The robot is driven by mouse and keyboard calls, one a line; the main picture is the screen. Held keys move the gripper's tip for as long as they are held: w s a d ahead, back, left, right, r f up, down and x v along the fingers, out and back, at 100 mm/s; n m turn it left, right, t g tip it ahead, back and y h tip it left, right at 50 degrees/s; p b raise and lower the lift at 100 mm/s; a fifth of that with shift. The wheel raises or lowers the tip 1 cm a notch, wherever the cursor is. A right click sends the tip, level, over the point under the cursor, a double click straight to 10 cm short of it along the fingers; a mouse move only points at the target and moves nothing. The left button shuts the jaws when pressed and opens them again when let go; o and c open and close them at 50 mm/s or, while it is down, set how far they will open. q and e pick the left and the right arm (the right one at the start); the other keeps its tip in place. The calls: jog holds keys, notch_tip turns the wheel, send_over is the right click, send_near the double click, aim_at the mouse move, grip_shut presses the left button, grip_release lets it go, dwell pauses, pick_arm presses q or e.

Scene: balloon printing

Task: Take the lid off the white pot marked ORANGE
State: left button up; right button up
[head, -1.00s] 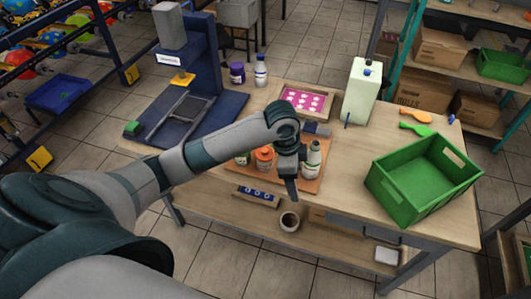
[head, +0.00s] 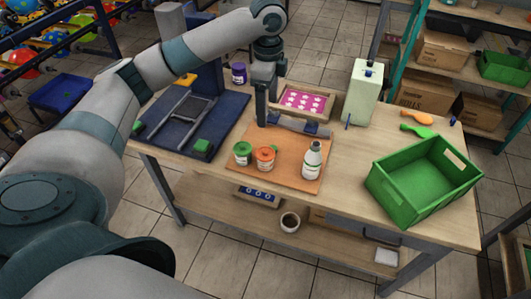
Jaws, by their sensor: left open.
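The white pot with an orange top (head: 264,160) stands upright on the orange-brown board on the table. Its orange lid appears to be on; its marking is too small to read. A similar pot with a green top (head: 243,155) stands just to its left. My left gripper (head: 262,122) points down over the back of the board, behind the orange-topped pot and apart from it. Its jaws are open, seen nearly edge-on, and nothing shows between them. My right gripper is not in view.
A white bottle (head: 312,161) stands right of the pots on the board (head: 290,182). A grey bar tool lies behind. A blue press (head: 190,125) stands left, a framed pink screen (head: 303,101) and a white canister (head: 362,95) behind, a green crate (head: 424,182) right.

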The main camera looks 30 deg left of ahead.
pick_arm(q)
jog(key=p, duration=0.4)
send_over(266, 151)
notch_tip(266, 151, down, 12)
jog(key=shift+w+d+r, duration=0.15)
jog(key=shift+r, duration=0.1)
jog(key=shift+f, duration=0.4)
jog(key=shift+f+p, duration=0.3)
jog(key=shift+f, duration=0.2)
jog(key=f+p, duration=0.1)
jog(key=f, duration=0.2)
jog(key=shift+a, duration=0.2)
jog(key=shift+f+p, duration=0.3)
jog(key=shift+f, duration=0.3)
